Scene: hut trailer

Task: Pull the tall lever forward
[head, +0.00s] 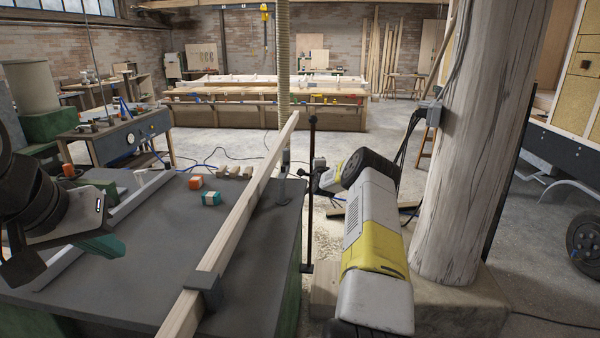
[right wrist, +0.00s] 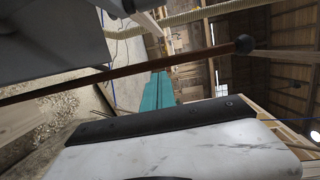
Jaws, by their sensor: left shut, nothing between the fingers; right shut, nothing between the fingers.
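The tall lever (head: 311,200) is a thin dark upright rod with a small ball on top, just beyond the right edge of the grey bench in the head view. In the right wrist view the lever (right wrist: 120,74) crosses the picture slantwise, its round knob (right wrist: 244,44) at upper right. My right gripper's teal fingers (right wrist: 158,92) are shut and empty beside the rod; I cannot tell whether they touch it. In the head view my right arm hides most of that gripper. My left gripper (head: 103,246) is shut and empty above the bench's left side.
The grey bench (head: 150,270) carries a long wooden beam (head: 240,215) and small blocks (head: 211,198). A thick wooden post (head: 470,150) stands to the right of my right arm. Open floor lies behind the bench, with cables on it.

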